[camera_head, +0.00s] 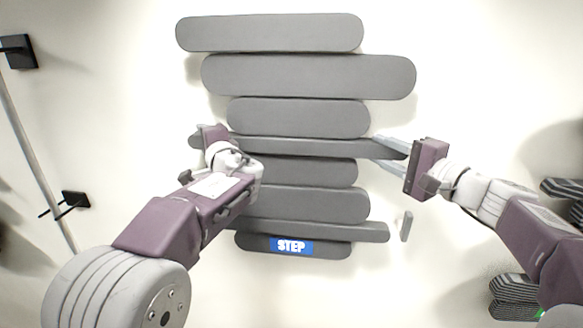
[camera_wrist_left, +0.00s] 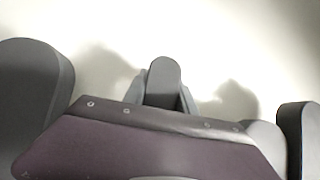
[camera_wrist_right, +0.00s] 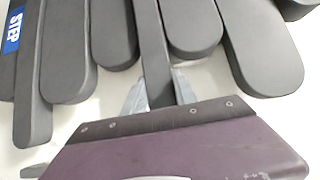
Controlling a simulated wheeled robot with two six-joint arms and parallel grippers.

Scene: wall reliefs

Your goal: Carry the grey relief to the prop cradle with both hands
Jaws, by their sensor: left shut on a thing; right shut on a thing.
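The grey relief (camera_head: 300,118) is a stack of rounded horizontal slats of differing lengths, with a blue STEP label (camera_head: 291,247) on its lowest slat. It fills the middle of the head view, before a pale surface. My left gripper (camera_head: 205,138) is shut on the left end of a middle slat; my left forearm hides part of the lower left slats. In the left wrist view that slat end (camera_wrist_left: 163,84) sits between the fingers. My right gripper (camera_head: 392,147) is shut on the same slat's right end, also seen between the fingers in the right wrist view (camera_wrist_right: 158,88). I cannot make out the prop cradle.
A pale rod (camera_head: 38,160) slants down the left side, by two black brackets (camera_head: 18,51). A small grey piece (camera_head: 406,226) shows right of the lower slats. Dark striped stacks (camera_head: 512,297) lie at the lower right edge. The surface above my right arm looks clear.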

